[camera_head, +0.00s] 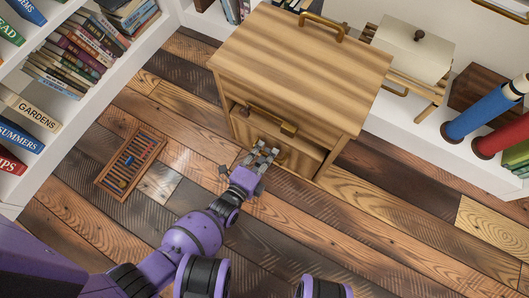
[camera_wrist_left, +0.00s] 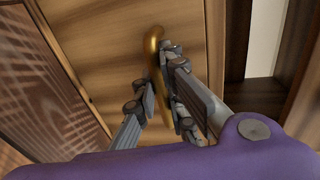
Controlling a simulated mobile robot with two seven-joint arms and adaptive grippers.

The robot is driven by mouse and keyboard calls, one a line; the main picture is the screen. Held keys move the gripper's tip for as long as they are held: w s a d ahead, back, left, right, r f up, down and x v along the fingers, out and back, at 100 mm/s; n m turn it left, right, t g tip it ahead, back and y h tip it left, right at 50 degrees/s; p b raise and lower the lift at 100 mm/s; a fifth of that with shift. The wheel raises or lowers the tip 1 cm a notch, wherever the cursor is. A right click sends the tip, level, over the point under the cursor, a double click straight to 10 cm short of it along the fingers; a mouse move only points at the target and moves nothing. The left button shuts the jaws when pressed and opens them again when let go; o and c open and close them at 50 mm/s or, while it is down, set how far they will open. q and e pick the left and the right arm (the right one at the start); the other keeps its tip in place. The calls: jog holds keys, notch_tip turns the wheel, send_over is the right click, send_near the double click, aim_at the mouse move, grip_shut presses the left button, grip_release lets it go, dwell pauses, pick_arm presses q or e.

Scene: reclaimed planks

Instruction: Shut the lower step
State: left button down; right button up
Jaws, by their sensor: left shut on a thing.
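The wooden step cabinet (camera_head: 300,50) stands on the plank floor at the upper middle of the head view. Its lower step (camera_head: 298,164) is a wooden front low on the near side, partly hidden by my left gripper. How far it stands out is hard to tell. My left gripper (camera_head: 262,153) is at this front, with its fingers closed on a curved brass handle. In the left wrist view the handle (camera_wrist_left: 154,38) runs down between the fingers, against the wooden front (camera_wrist_left: 105,50). My right gripper is not in view.
A slatted wooden rack (camera_head: 131,161) lies on the floor to the left. A bookshelf (camera_head: 45,110) stands at far left. Blue and red rolls (camera_head: 480,113) and a cream box (camera_head: 413,45) are at the right. The floor in front of the cabinet is otherwise clear.

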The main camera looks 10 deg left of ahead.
pick_arm(q)
jog(key=shift+w, duration=0.25)
jog(key=c, duration=1.8)
grip_release()
jog(key=v, duration=1.2)
